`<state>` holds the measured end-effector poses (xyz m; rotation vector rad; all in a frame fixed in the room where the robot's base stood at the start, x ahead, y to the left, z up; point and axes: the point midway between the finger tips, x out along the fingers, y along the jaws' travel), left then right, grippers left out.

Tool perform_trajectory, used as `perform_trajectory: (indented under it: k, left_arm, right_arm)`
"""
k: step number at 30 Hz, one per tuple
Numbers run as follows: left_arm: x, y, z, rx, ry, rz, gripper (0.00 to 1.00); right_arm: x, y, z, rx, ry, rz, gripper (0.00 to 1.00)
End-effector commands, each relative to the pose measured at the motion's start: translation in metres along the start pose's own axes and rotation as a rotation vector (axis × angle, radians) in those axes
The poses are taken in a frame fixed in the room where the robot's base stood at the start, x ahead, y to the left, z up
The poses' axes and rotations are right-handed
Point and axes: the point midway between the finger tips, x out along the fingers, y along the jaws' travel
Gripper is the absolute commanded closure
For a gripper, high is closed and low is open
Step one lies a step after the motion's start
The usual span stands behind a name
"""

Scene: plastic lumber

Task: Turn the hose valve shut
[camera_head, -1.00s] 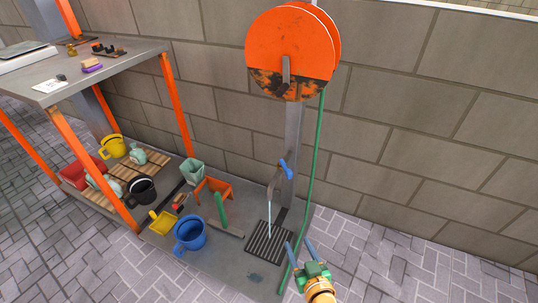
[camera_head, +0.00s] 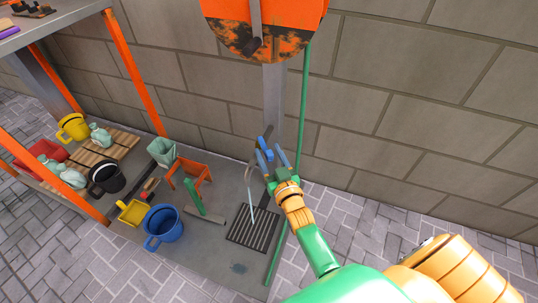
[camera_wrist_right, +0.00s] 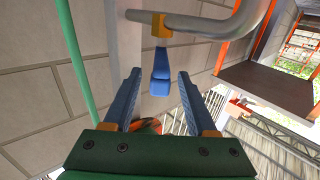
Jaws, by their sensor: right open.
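The blue valve handle (camera_head: 266,149) sits on the tap on the grey post below the orange hose reel (camera_head: 262,35). It also shows in the right wrist view (camera_wrist_right: 160,72), below a grey pipe (camera_wrist_right: 205,24) with an orange-yellow collar. A thin pale stream (camera_head: 251,203) runs down from the spout toward the drain grate (camera_head: 254,229). My right gripper (camera_head: 272,160) is open at the handle. In the right wrist view its two blue fingers (camera_wrist_right: 158,85) stand apart on either side of the handle's lower end, with gaps on both sides. My left gripper is not in view.
A blue bucket (camera_head: 164,227), an orange stool (camera_head: 191,171) and a pale green pot (camera_head: 161,151) stand left of the grate. The shelf rack's orange leg (camera_head: 133,72) is further left.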

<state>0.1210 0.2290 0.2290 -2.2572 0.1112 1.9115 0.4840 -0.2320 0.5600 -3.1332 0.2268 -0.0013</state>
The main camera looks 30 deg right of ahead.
Motion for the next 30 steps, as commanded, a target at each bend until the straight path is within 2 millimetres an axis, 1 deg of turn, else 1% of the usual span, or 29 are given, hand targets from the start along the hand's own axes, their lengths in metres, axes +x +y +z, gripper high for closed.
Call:
perform_trajectory:
  k: [4, 5, 6, 8, 9, 10, 11, 30]
  left_arm:
    - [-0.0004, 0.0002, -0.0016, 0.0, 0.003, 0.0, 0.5]
    - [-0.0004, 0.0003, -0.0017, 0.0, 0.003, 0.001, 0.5]
    - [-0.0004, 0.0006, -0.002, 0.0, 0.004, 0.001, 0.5]
    - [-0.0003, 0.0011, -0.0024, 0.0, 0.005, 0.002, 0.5]
    - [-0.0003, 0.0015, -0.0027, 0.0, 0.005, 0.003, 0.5]
    - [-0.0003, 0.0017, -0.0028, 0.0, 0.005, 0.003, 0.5]
    - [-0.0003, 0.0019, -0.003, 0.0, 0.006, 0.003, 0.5]
    - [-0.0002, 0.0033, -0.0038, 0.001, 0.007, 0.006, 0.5]
  right_arm:
    - [-0.0003, 0.0, -0.0001, 0.0, -0.001, 0.0, 0.43]
    - [-0.0003, 0.0, -0.0001, 0.0, -0.001, 0.0, 0.51]
    - [-0.0004, 0.0, -0.0001, 0.0, -0.001, 0.0, 0.61]
    - [-0.0004, 0.0, 0.0, 0.0, -0.001, 0.0, 0.78]
    - [-0.0005, 0.0, 0.0, 0.0, -0.001, 0.0, 0.88]
    - [-0.0005, -0.0001, 0.0001, 0.0, -0.001, 0.0, 0.96]
    - [-0.0005, -0.0001, 0.0001, 0.0, -0.001, 0.0, 1.0]
    - [-0.0007, 0.0, 0.0004, 0.0, -0.002, 0.0, 1.0]
